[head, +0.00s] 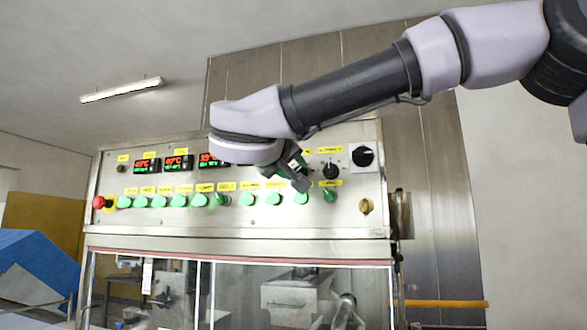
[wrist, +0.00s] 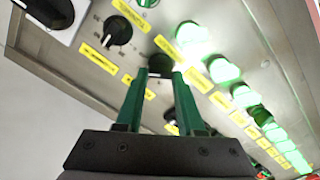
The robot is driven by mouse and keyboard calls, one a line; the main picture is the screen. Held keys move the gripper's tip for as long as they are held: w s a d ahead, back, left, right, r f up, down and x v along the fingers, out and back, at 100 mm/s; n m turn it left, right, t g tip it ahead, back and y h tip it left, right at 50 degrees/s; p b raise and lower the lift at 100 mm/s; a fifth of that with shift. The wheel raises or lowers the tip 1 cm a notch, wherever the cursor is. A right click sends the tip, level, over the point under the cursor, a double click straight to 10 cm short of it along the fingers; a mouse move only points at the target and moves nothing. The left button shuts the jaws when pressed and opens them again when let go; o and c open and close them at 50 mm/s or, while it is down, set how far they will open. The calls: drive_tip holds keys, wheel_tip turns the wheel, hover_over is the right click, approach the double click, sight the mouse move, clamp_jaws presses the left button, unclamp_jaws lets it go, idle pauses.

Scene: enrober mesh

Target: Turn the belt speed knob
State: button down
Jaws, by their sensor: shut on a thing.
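My gripper (wrist: 160,75) has its two green fingers closed around a dark round knob (wrist: 160,64) on the metal control panel (wrist: 75,62). A yellow label (wrist: 137,87) sits beside this knob, too small to read. In the head view my gripper (head: 299,177) is at the right half of the panel (head: 345,212) and hides the held knob. Another black knob (head: 330,171) stands just right of the gripper, apart from it. It also shows in the wrist view (wrist: 118,30), with its own label. I cannot read which label names belt speed.
A row of green buttons (head: 246,199) runs below the knobs. A black rotary switch (head: 362,156) is at the upper right, a yellow key-like switch (head: 365,206) below it. A red stop button (head: 101,202) is far left. Red and green displays (head: 178,163) sit upper left.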

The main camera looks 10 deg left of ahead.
drive_tip(key=n, duration=0.6)
drive_tip(key=shift+a+f+n, duration=0.1)
drive_tip(key=shift+n, duration=0.2)
idle(0.4)
drive_tip(key=c, duration=0.5)
unclamp_jaws()
drive_tip(key=shift+s, duration=0.1)
drive_tip(key=s, duration=1)
drive_tip(key=shift+s+a, duration=0.35)
drive_tip(key=shift+a, duration=0.05)
drive_tip(key=shift+s, duration=0.1)
